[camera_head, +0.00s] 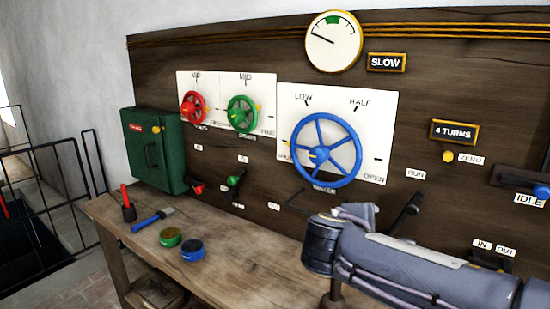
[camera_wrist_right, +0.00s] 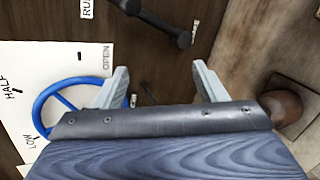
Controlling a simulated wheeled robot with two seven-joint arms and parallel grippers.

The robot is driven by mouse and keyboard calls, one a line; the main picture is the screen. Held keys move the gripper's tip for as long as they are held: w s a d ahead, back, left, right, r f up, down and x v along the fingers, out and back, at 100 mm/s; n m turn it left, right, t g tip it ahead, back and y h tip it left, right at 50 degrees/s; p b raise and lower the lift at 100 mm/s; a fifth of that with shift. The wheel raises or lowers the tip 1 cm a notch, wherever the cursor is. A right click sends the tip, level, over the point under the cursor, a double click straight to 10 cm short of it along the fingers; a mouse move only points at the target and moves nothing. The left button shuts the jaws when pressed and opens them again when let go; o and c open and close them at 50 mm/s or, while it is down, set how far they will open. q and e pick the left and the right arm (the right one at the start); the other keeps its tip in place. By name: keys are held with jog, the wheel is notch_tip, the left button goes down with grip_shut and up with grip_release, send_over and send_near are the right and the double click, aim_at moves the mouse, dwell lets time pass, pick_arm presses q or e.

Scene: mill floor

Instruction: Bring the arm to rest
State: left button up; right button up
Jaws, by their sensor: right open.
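My right arm comes in from the lower right of the head view, over the right end of the bench, in front of the panel. My right gripper (camera_wrist_right: 160,88) shows in the right wrist view with its two grey fingers apart and nothing between them. Behind the fingers are the dark panel and part of the blue wheel (camera_wrist_right: 68,97), which is apart from the fingers as far as I can tell. The right fingertips are hard to make out in the head view. My left gripper is in neither view.
The blue wheel (camera_head: 326,150), red wheel (camera_head: 193,107) and green wheel (camera_head: 242,114) are on white plates. A black lever (camera_head: 405,212) sticks out beside my arm. The wooden bench (camera_head: 237,262) holds two tins, a red-handled tool and a blue-handled tool. A green box (camera_head: 155,150) stands left.

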jog(key=s+d+f+m+g+y+p, duration=0.1)
jog(key=s+d+f+m+g+y, duration=0.3)
jog(key=s, duration=0.4)
jog(key=s+d+f+m+g+y+p, duration=0.1)
jog(key=s+d+f+m+g+y, duration=0.2)
jog(key=s+f, duration=0.4)
jog(key=s+a+f+m+t+y, duration=0.1)
jog(key=s+a+m+y, duration=0.1)
jog(key=s+m, duration=0.2)
jog(key=s+a+f+m+t+y+p, duration=0.1)
jog(key=s+a+m+y, duration=0.2)
jog(key=s, duration=0.5)
jog(key=shift+s+a+f+m, duration=0.2)
jog(key=shift+a+m, duration=0.1)
jog(key=shift+m, duration=0.5)
